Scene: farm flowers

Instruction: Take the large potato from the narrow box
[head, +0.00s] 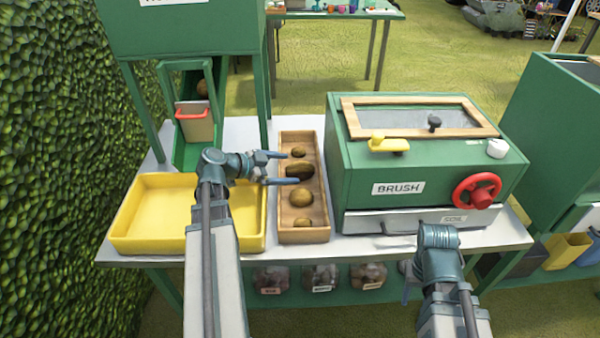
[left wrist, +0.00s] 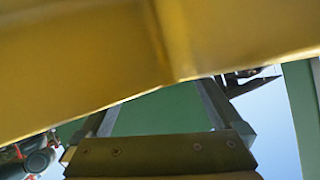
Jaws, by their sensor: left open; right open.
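The narrow wooden box (head: 288,226) stands on the table between the yellow tray and the green brush machine. Several brown potatoes lie in it in a row. The dark, wide potato (head: 299,171) lies near the far part, and a rounder, lighter potato (head: 301,197) lies nearer; which is larger is hard to tell. My left gripper (head: 292,168) is open and empty at the box's left side, its fingers pointing right beside the dark potato. My right gripper (head: 407,264) is low at the table's front edge, partly hidden, with no object visible in it.
The yellow tray (head: 146,238) is under my left arm; a yellow surface fills much of the left wrist view (left wrist: 80,60). The brush machine (head: 350,166) with a red wheel (head: 477,190) stands close right of the box. A green chute (head: 186,150) stands behind the tray.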

